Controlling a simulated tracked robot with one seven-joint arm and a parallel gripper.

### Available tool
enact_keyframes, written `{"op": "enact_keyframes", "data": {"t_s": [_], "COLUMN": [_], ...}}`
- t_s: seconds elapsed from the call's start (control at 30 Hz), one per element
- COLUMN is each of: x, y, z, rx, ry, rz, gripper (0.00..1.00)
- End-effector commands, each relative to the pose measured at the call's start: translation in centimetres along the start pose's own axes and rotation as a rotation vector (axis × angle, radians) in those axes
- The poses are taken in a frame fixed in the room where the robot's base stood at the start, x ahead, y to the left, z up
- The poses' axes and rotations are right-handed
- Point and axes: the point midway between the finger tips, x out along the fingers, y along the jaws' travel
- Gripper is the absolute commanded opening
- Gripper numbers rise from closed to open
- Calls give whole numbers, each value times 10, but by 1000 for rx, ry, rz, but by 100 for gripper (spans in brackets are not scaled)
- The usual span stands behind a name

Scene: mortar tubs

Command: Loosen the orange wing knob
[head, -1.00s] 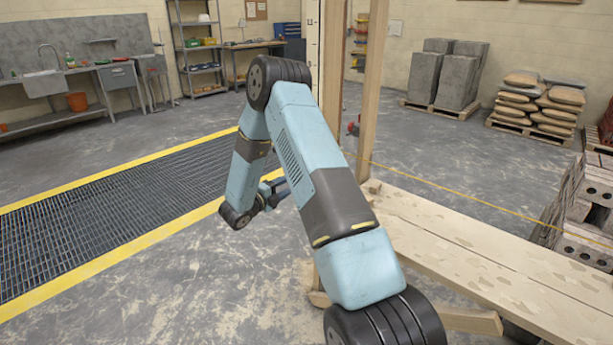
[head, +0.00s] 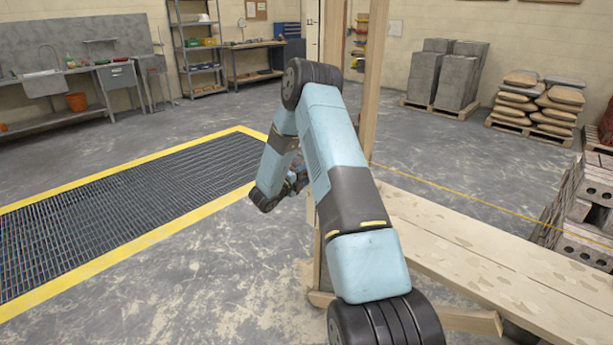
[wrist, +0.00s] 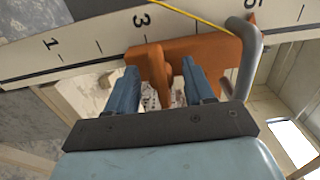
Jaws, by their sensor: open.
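In the wrist view the orange wing knob (wrist: 157,74) stands upright between the fingers of my gripper (wrist: 160,67). The gripper is open, with one blue finger on each side of the wing and a small gap visible on both sides. Depth is hard to judge. Behind it is a wider orange body (wrist: 205,52) against a white board with black marks and numbers (wrist: 95,45). A bent grey bar (wrist: 246,55) rises at its right end. In the head view my arm hides the knob, and my gripper is mostly hidden beside the timber post (head: 372,90).
A yellow string (head: 460,195) runs from near the post to the right, above wooden planks (head: 470,250); it also crosses the top of the wrist view. A floor grating (head: 120,215) lies left. Concrete blocks (head: 590,215) stand at right. Open floor lies between grating and planks.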

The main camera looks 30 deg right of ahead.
Motion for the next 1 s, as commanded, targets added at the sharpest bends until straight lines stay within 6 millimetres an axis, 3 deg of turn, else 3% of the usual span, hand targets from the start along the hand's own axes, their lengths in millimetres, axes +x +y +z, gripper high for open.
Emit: {"op": "enact_keyframes", "data": {"t_s": [0.13, 0.67, 1.0], "x": [0, -1, 1], "y": [0, 1, 1], "z": [0, 0, -1], "rx": [0, -1, -38], "ry": [0, 0, 2], "rz": [0, 1, 1], "gripper": [52, 1, 0]}}
